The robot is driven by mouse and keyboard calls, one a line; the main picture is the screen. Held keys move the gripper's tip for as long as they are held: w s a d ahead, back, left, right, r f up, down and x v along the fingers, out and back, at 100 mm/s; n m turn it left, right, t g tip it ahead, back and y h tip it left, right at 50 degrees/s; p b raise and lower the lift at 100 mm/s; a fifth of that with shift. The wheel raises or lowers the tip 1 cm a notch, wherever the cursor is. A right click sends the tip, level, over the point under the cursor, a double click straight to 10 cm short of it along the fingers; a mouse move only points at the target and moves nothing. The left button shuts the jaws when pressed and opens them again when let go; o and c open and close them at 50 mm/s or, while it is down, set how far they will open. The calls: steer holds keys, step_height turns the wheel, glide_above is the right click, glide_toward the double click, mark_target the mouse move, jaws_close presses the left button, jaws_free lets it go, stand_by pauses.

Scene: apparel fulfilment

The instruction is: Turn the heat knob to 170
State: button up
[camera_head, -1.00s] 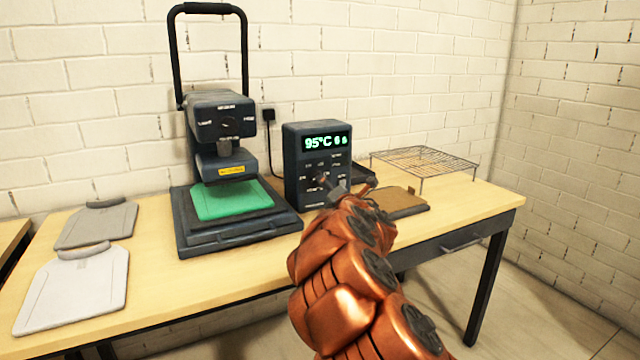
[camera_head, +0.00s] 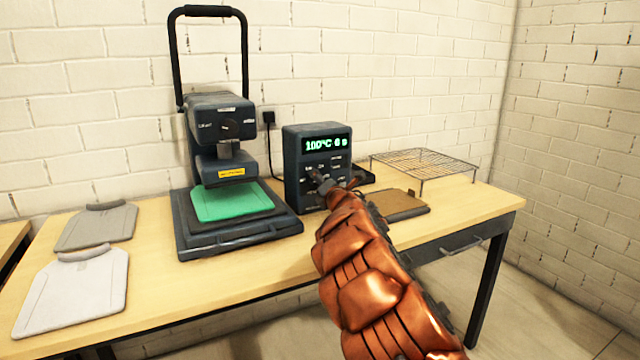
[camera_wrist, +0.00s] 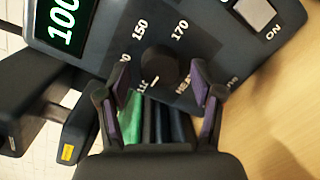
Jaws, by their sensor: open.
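The heat knob (camera_wrist: 159,67) is a round black dial on the dark control box (camera_head: 291,165), with 150 and 170 printed around it in the wrist view. The display (camera_head: 326,144) reads 100°C in green, and part of it shows in the wrist view (camera_wrist: 66,22). My gripper (camera_wrist: 160,85) is open, with its purple-padded fingers on either side of the knob's lower part. I cannot tell whether they touch it. In the head view my gripper (camera_head: 322,184) is at the box's front face and hides the knob.
The heat press (camera_head: 222,125) with a green cloth (camera_head: 232,200) stands left of the box. A brown pad (camera_head: 400,203) and a wire rack (camera_head: 425,160) are at the right. The table's front strip is clear.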

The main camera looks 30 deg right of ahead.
steer(key=c, duration=1.1)
steer(key=shift+c, duration=0.2)
